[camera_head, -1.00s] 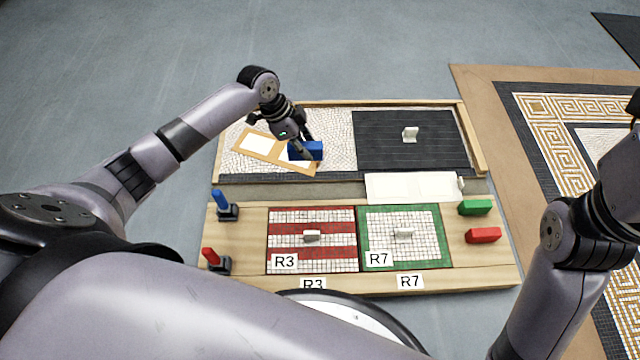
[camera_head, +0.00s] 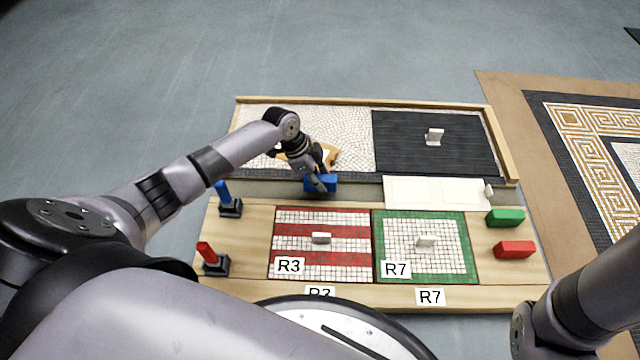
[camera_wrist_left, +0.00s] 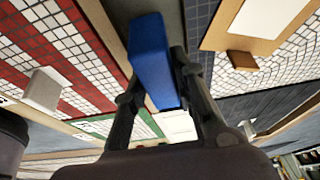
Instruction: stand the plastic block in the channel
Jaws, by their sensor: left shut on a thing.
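My left gripper (camera_head: 321,181) is shut on the blue plastic block (camera_head: 325,185). In the left wrist view the blue block (camera_wrist_left: 152,60) sits between the two fingers, its long side pointing away from the palm. In the head view it is over the grey channel (camera_head: 268,190), the strip between the back mosaic bed and the wooden board. I cannot tell how high it is or whether it touches the channel. The gripper hides part of the block. My right arm shows at the lower right, but its gripper is out of the picture.
A tan template (camera_head: 334,155) lies behind the left gripper. A white plate (camera_head: 430,192) spans the strip to the right. Green (camera_head: 505,217) and red (camera_head: 514,250) blocks lie on the board's right side. Blue (camera_head: 223,192) and red (camera_head: 206,253) upright handles stand at left.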

